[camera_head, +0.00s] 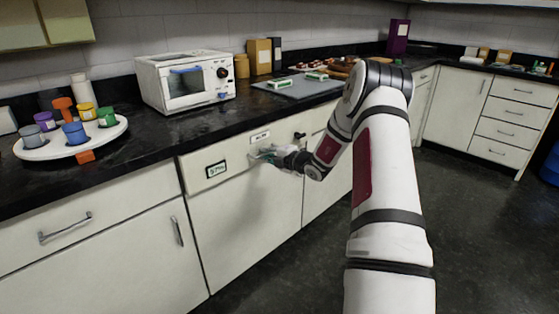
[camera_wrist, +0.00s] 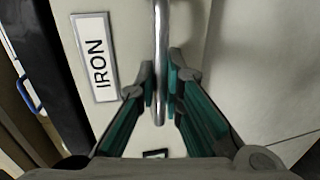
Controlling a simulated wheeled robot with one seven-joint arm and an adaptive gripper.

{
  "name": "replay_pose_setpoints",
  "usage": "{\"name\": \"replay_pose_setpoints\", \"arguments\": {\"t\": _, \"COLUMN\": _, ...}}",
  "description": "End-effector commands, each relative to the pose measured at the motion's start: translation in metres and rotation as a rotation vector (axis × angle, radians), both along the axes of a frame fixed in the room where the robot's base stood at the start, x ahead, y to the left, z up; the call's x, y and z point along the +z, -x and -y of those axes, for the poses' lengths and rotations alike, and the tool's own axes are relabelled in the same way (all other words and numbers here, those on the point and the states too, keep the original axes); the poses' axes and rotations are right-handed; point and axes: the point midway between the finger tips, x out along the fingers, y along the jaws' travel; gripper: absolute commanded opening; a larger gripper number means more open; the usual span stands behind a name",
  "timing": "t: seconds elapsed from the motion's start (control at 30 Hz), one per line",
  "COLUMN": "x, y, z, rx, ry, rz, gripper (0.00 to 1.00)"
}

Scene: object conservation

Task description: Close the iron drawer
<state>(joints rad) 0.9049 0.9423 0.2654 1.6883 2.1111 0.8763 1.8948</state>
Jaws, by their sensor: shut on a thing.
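The iron drawer (camera_head: 235,160) is a pale cream front under the black counter, left of my arm. Its label reads "IRON" in the wrist view (camera_wrist: 95,57). My gripper (camera_head: 268,155) is at the drawer front, with its fingers on both sides of the metal bar handle (camera_wrist: 161,40), shut on it. The fingertips also show in the wrist view (camera_wrist: 162,82). Most of the handle is hidden by the gripper in the head view. The drawer front looks close to the cabinet face; I cannot tell how far it stands out.
A small display (camera_head: 216,170) is on the drawer front. A cabinet door (camera_head: 245,230) is below it. The counter holds a white oven (camera_head: 185,82), a round tray (camera_head: 70,148) with colored cups, and a grey mat (camera_head: 300,88).

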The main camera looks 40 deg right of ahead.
Motion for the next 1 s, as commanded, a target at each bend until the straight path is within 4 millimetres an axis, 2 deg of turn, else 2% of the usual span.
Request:
{"name": "replay_pose_setpoints", "arguments": {"t": 0.1, "x": 0.000, "y": -0.018, "z": -0.002, "rx": 0.001, "ry": 0.001, "rz": 0.001, "gripper": 0.00}}
{"name": "replay_pose_setpoints", "arguments": {"t": 0.3, "x": 0.000, "y": -0.032, "z": -0.003, "rx": 0.000, "ry": 0.000, "rz": 0.000, "gripper": 0.00}}
{"name": "replay_pose_setpoints", "arguments": {"t": 0.77, "x": 0.002, "y": -0.038, "z": -0.003, "rx": 0.000, "ry": 0.001, "rz": 0.003, "gripper": 0.00}}
{"name": "replay_pose_setpoints", "arguments": {"t": 0.8, "x": 0.002, "y": -0.038, "z": -0.003, "rx": 0.000, "ry": 0.001, "rz": 0.004, "gripper": 0.18}}
{"name": "replay_pose_setpoints", "arguments": {"t": 0.87, "x": 0.002, "y": -0.037, "z": -0.003, "rx": 0.000, "ry": 0.001, "rz": 0.004, "gripper": 0.30}}
{"name": "replay_pose_setpoints", "arguments": {"t": 1.0, "x": 0.002, "y": -0.037, "z": -0.003, "rx": 0.000, "ry": 0.001, "rz": 0.003, "gripper": 0.30}}
